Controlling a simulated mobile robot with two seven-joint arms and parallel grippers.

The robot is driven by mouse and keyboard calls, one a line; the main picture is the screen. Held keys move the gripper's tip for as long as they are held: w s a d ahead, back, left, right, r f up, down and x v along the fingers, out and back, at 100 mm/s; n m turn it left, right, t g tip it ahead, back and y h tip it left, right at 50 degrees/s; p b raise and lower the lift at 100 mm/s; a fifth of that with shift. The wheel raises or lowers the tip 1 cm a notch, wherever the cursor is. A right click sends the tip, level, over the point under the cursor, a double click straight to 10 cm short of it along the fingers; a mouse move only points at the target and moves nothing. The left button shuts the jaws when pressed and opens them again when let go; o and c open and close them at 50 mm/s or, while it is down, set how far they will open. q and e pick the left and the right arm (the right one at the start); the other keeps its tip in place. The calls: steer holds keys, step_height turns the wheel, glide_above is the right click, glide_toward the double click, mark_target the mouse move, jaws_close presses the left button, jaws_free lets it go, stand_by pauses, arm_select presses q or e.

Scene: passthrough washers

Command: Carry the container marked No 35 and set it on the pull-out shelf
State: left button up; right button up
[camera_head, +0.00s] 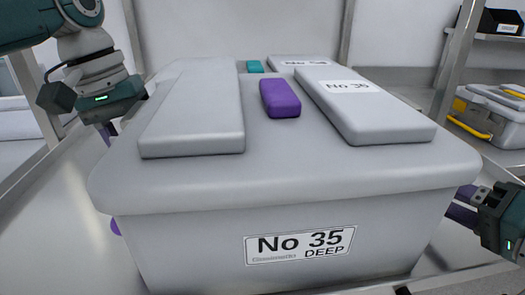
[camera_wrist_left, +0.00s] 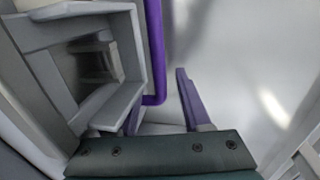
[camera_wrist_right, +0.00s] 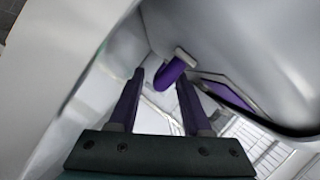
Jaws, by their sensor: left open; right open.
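The large grey container marked No 35 (camera_head: 190,245) stands upright on a pale, shiny surface in front of me, its label facing me. Its grey lid has raised blocks and a purple latch (camera_head: 280,98). My left gripper (camera_head: 108,132) is at its left side. In the left wrist view a purple handle bar (camera_wrist_left: 153,45) runs between the open fingers (camera_wrist_left: 160,85), closer to the left one. My right gripper (camera_head: 462,205) is open at its right side. In the right wrist view a purple handle (camera_wrist_right: 172,74) lies just ahead of the open fingers (camera_wrist_right: 160,78). I cannot identify the pull-out shelf.
A grey case with yellow handles (camera_head: 500,115) sits on a rack at the right, with a dark bin (camera_head: 500,22) on the shelf above. Metal posts (camera_head: 458,60) stand at the right. The pale surface (camera_head: 55,220) left of the container is clear.

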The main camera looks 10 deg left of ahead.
steer(key=shift+s+d, duration=0.1)
steer(key=shift+s, duration=0.05)
arm_select(q)
step_height(320, 180, up, 12)
steer(key=a, duration=0.2)
steer(key=shift+s+a+f, duration=0.15)
steer(key=shift+s+f, duration=0.05)
steer(key=shift+s, duration=0.1)
arm_select(e)
steer(key=v, duration=1.1)
steer(key=shift+s+r, duration=0.2)
steer(key=shift+s, duration=0.1)
steer(key=shift+d, duration=0.15)
